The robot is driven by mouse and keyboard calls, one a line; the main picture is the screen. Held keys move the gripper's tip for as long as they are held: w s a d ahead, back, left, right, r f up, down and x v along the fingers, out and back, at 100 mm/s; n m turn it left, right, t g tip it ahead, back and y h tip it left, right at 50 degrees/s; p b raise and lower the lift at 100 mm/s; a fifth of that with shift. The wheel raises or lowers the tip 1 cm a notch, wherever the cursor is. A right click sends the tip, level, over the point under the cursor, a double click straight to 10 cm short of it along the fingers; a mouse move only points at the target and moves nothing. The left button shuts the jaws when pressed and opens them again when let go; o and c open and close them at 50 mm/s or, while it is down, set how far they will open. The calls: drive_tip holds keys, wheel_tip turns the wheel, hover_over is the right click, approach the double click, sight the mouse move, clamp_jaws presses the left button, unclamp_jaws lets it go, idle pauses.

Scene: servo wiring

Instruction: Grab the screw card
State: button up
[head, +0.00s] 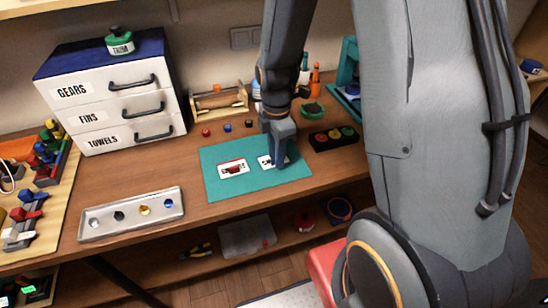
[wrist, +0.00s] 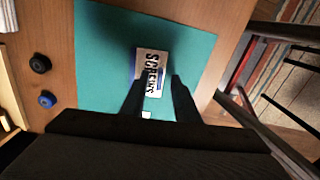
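The screw card (wrist: 151,61) is a small white card with dark "SCREWS" lettering, lying on a teal mat (wrist: 105,60). In the head view the screw card (head: 265,161) is partly hidden behind my gripper (head: 277,163), at the right part of the mat (head: 218,187). In the wrist view my gripper (wrist: 158,80) has its two dark fingers apart, with the card showing between and beyond the tips. I cannot tell whether the fingers touch the card or how high they are above it.
A second card (head: 233,169) with a red mark lies left on the mat. A grey tray (head: 100,232) with several small parts sits front left. A black holder (head: 320,146) with coloured buttons stands right of the mat. A drawer cabinet (head: 75,70) stands back left.

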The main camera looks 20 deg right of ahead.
drive_tip(key=shift+f, duration=0.3)
clamp_jaws()
drive_tip(key=shift+r, duration=0.1)
